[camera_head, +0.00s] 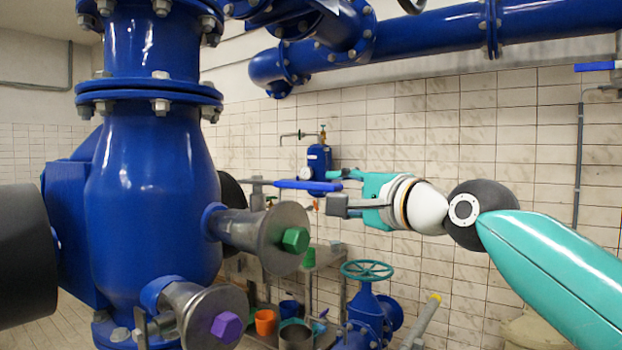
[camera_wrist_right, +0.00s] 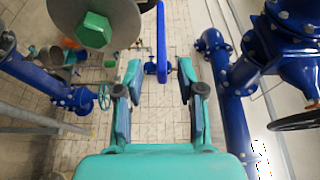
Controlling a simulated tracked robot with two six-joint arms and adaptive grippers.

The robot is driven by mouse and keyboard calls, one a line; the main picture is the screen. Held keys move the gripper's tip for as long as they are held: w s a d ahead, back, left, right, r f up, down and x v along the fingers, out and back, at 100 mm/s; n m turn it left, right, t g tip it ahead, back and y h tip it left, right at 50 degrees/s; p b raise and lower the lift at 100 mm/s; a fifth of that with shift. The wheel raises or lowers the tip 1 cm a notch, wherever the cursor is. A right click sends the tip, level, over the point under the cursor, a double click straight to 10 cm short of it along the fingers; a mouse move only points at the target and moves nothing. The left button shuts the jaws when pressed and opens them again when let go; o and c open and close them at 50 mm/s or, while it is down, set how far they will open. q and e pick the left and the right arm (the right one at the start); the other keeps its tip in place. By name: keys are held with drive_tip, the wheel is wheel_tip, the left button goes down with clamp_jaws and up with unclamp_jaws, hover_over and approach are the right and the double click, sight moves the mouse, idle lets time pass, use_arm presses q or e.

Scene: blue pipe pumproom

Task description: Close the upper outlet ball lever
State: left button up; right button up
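A blue lever handle (camera_head: 305,185) extends level from a grey valve stem to the right of the big blue pump body, above the flange with the green hex cap. I take it as the upper outlet ball lever. My right gripper (camera_head: 338,190) has come in from the right, at the lever's free end. In the right wrist view the blue lever (camera_wrist_right: 161,40) runs down from the top toward the open fingers of my right gripper (camera_wrist_right: 160,82). A gap shows on each side of it; whether its end lies between the fingertips is unclear. My left gripper is not in view.
The blue pump body (camera_head: 150,200) fills the left. A flange with a green hex cap (camera_head: 295,240) and one with a purple cap (camera_head: 226,327) stick out near the lever. A green handwheel valve (camera_head: 367,271) stands below my right gripper. Another blue lever (camera_head: 595,66) is at far right.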

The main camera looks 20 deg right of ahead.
sight(310, 182)
drive_tip(key=p+x, duration=0.2)
drive_tip(key=x, duration=0.6)
drive_tip(key=shift+a+r+p, duration=0.1)
drive_tip(key=shift+p, duration=0.3)
drive_tip(key=shift+w+a, duration=0.15)
drive_tip(key=shift+w, duration=0.3)
clamp_jaws()
